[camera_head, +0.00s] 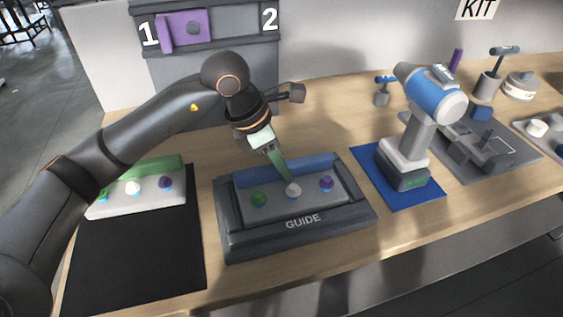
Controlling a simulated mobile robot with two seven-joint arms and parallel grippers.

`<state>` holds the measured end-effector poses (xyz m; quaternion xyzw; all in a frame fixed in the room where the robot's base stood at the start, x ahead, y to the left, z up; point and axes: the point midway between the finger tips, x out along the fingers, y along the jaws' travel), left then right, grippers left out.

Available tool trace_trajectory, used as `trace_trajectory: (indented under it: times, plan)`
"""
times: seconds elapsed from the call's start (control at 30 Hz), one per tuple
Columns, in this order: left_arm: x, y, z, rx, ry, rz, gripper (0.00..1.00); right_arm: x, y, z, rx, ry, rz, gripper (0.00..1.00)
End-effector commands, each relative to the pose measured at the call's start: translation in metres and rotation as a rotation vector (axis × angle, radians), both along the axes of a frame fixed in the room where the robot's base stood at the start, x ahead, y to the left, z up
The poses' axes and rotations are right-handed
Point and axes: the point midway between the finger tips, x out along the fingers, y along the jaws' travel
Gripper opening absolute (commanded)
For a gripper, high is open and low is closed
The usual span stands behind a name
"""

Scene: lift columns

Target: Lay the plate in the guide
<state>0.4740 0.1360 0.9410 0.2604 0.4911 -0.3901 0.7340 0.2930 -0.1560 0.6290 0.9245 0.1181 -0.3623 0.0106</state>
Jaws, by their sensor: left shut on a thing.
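The guide (305,236) is a dark grey frame lettered GUIDE in the middle of the bench. A grey plate (271,210) with a blue back strip lies inside its frame; I cannot tell if it sits fully down. The plate has green, white and purple knobs. My left gripper (290,181) comes down from above with its green fingers shut at the white middle knob (293,190), which it partly hides. A second, light plate (120,211) with a green back strip and similar knobs lies at the back of a black mat (135,265). My right gripper is out of view.
A blue power drill (436,92) stands on a blue mat (420,200) right of the guide. A grey kit tray (490,160) and small tools are farther right. A numbered rack (240,45) with a purple part (190,27) stands behind. Bare bench lies in front of the guide.

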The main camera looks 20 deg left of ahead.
Motion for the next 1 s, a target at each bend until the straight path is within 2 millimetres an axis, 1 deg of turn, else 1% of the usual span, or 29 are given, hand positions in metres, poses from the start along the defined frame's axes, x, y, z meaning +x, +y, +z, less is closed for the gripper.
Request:
trace_trajectory:
  times: [0.1,0.4,0.43,0.73,0.9,0.97,1.0]
  plan:
    - [0.0007,-0.0003,-0.0012,-0.002,-0.004,0.001,0.0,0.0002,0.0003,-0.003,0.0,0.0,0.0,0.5]
    - [0.0006,-0.0002,-0.0005,-0.002,-0.004,0.001,0.0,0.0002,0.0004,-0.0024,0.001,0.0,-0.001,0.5]
    - [0.0006,-0.0002,-0.0005,-0.002,-0.004,0.001,0.31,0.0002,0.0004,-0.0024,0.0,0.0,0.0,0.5]
    - [0.0002,-0.0001,-0.0016,-0.001,-0.002,0.0,0.64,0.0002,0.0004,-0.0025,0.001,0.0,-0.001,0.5]
    - [0.0002,-0.0001,-0.002,-0.001,-0.001,0.0,0.65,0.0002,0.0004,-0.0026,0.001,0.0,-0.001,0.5]
    - [-0.0004,0.0002,-0.0037,0.002,0.002,0.0,0.7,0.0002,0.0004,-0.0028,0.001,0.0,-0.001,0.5]
    - [-0.0004,0.0002,-0.0036,0.002,0.002,0.0,0.75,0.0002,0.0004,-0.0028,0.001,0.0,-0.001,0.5]
